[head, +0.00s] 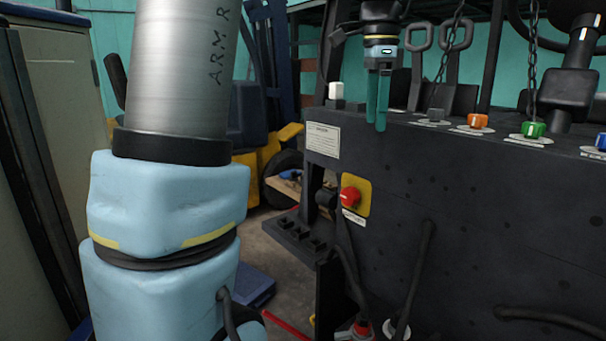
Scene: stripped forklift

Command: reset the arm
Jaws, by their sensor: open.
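My gripper (377,98) hangs at the upper middle of the head view, with two teal fingers pointing down. A narrow gap shows between the fingers, and nothing is held in it. The fingertips are close to the top edge of the dark panel (480,210); I cannot tell whether they touch it. My own arm fills the left part of the view, with a grey tube above light blue joint covers.
Along the panel's top are white (336,90), orange (478,121) and green (533,130) knobs. Chains (533,60) and levers (455,40) rise behind. A yellow and blue forklift (270,150) stands farther back.

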